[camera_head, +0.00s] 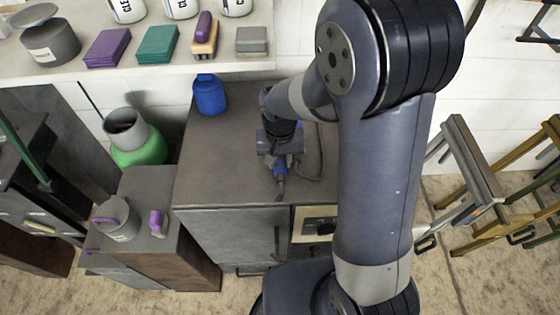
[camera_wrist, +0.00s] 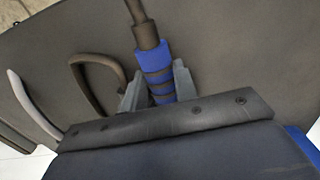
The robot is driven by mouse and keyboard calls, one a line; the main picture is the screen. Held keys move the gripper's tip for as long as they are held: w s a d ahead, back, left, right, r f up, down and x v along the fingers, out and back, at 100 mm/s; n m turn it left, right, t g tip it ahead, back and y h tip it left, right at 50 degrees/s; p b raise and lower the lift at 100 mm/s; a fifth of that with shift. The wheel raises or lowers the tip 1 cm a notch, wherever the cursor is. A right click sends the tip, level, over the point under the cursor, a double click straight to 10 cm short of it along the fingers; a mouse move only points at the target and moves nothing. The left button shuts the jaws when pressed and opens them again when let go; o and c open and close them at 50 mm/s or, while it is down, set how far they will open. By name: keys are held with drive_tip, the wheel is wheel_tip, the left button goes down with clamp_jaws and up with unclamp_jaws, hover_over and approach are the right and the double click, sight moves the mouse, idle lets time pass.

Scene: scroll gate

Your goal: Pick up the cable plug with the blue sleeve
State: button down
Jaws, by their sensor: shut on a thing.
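The cable plug with the blue sleeve (camera_wrist: 154,63) is between the two fingers of my gripper (camera_wrist: 157,86) in the wrist view. The sleeve is blue with dark bands, and a brown-grey end sticks out beyond it. My gripper is shut on it. In the head view the plug (camera_head: 281,166) shows just below my gripper (camera_head: 281,152), over the grey cabinet top (camera_head: 228,165). I cannot tell whether the plug touches the top. A dark cable loop (camera_wrist: 95,75) lies to the left in the wrist view.
A blue bottle (camera_head: 209,95) stands at the back left of the cabinet top. A shelf (camera_head: 150,65) with boxes and jars runs behind. A lower cabinet with a pot (camera_head: 117,222) and a purple item (camera_head: 157,222) is at left. Wooden trestles (camera_head: 480,180) stand at right.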

wheel_tip(320, 180, up, 2)
drive_tip(key=shift+r, duration=0.15)
drive_tip(key=s+b, duration=0.3)
drive_tip(key=s, duration=1.5)
drive_tip(key=shift+a, duration=0.3)
drive_tip(key=shift+r, duration=0.1)
